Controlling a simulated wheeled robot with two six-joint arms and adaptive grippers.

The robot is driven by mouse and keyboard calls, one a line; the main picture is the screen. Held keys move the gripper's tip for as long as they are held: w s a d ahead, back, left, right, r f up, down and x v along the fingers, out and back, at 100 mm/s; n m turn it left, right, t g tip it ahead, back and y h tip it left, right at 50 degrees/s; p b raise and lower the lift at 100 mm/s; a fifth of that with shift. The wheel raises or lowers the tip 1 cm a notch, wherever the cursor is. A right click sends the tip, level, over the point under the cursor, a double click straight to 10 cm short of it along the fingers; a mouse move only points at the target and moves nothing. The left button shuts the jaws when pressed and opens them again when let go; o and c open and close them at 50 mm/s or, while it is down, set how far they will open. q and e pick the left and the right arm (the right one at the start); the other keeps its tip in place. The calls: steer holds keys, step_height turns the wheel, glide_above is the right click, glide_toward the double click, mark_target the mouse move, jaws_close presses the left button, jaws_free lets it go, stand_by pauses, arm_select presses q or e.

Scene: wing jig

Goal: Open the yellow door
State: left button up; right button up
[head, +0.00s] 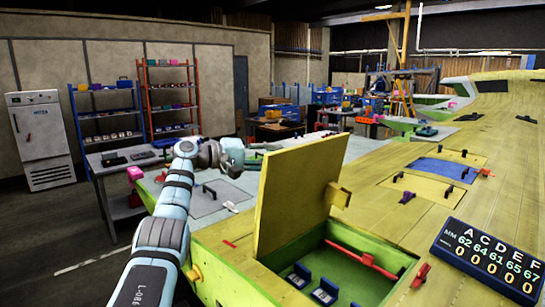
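The yellow door (296,192) stands raised and tilted at the left side of a green-walled opening (362,285) in the yellow-green wing surface. A small yellow block (339,195) sticks out from the door's right side. My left arm comes in from the bottom left and reaches up past the door's left side. My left gripper (236,158) is just left of the door's upper edge; its fingers are small and unclear, and I cannot tell whether they touch the door. My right gripper is not in view.
Several blue items (324,291) lie inside the opening. A red bar (364,260) crosses it, and a red handle (421,275) sits at its right. A dark number board (490,260) stands at the lower right. Benches and shelves (105,112) fill the back left.

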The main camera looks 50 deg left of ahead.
arm_select(q)
steer(key=shift+s, duration=0.1)
steer(key=v, duration=1.2)
steer(key=shift+a, duration=0.1)
